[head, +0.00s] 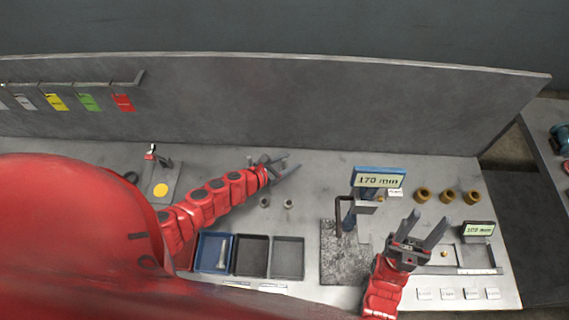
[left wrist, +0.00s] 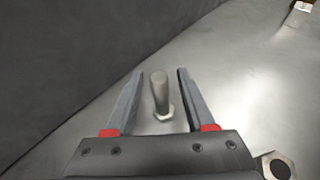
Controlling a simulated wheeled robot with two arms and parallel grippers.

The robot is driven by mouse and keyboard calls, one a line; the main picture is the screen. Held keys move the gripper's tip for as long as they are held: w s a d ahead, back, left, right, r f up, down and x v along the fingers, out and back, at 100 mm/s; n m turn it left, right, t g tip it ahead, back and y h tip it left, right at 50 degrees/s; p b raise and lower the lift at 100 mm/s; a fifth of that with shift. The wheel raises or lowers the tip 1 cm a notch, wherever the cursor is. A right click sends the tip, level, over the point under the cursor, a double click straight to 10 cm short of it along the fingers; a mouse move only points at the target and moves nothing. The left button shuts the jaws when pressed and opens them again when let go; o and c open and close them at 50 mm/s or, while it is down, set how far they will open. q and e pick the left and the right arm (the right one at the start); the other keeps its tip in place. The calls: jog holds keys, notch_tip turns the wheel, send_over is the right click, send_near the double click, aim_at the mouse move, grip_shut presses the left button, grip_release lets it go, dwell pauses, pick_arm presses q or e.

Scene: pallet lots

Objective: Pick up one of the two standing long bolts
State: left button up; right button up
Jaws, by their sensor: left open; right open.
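A grey long bolt (left wrist: 159,90) stands on its hex head in the left wrist view, shank up, between the fingers of my left gripper (left wrist: 161,72). Gaps show on both sides, so the fingers do not grip it. In the head view my left gripper (head: 286,164) is open above the table near the back panel; I cannot make out this bolt there. A second hex metal piece (left wrist: 279,167) is cut off at the lower right of the wrist view. Two small grey pieces (head: 264,202) (head: 288,204) stand below the gripper. My right gripper (head: 426,228) is open and empty.
A blue tray (head: 202,262) holds a lying bolt (head: 223,250). Dark and grey trays (head: 288,275) stand beside it. A gauge with a 170 mm sign (head: 379,180) stands at mid-right. Several brass rings (head: 446,196) lie behind my right gripper. The back panel (head: 290,105) is close.

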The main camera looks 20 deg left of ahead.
pick_arm(q)
jog(key=shift+w+d+f, duration=0.25)
jog(key=shift+w+d, duration=0.05)
jog(key=shift+w, duration=0.15)
jog(key=shift+c, duration=0.2)
grip_shut()
